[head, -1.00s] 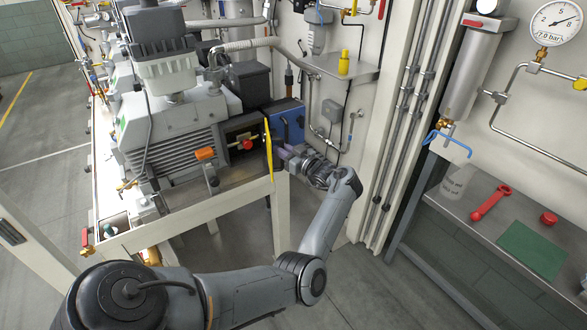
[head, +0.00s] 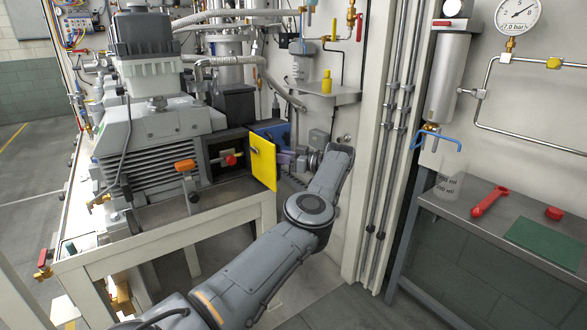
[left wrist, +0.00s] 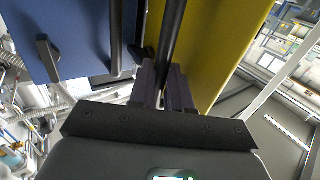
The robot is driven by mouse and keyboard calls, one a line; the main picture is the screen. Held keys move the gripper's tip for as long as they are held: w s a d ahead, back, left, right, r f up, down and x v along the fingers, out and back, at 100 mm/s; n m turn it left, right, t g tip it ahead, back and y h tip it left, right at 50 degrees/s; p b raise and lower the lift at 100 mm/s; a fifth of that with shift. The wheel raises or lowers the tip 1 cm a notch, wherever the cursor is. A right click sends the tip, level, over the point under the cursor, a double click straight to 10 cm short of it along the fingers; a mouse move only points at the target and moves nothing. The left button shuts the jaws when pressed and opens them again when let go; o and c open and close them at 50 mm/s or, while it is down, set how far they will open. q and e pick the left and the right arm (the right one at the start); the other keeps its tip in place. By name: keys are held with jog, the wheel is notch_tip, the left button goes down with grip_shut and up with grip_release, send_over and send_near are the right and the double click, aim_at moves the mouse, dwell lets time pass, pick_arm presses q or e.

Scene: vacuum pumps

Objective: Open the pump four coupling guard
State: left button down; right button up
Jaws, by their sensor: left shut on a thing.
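The yellow coupling guard (head: 262,163) stands out from the front of the pump (head: 160,135) as an upright flat panel, swung away from the dark opening (head: 222,160) beside it. My left gripper (head: 287,160) is at the right side of the guard, partly hidden behind it. In the left wrist view, the left gripper (left wrist: 165,88) is shut on a dark bar (left wrist: 172,35) that runs alongside the yellow guard (left wrist: 218,40); it looks like the guard's handle. My right gripper is in neither view.
A blue box (head: 270,134) sits close behind the gripper; its blue face fills the upper left of the left wrist view (left wrist: 75,35).

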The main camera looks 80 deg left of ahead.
pick_arm(q)
jog(key=shift+s+a+f+h, duration=0.1)
jog(key=shift+s+a+h, duration=0.15)
jog(key=shift+h, duration=0.15)
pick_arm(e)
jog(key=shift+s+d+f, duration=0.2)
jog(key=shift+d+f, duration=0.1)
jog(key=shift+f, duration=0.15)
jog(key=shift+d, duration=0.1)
pick_arm(q)
jog(key=c, duration=1.3)
grip_release()
jog(key=shift+s, duration=0.1)
jog(key=shift+o, duration=0.5)
jog(key=shift+s+a, duration=0.2)
jog(key=shift+s, duration=0.05)
jog(key=shift+w+d, duration=0.2)
jog(key=shift+w, duration=0.2)
jog(key=p+v, duration=0.1)
jog(key=v, duration=0.9)
jog(key=shift+w+p, duration=0.2)
jog(key=shift+p, duration=0.2)
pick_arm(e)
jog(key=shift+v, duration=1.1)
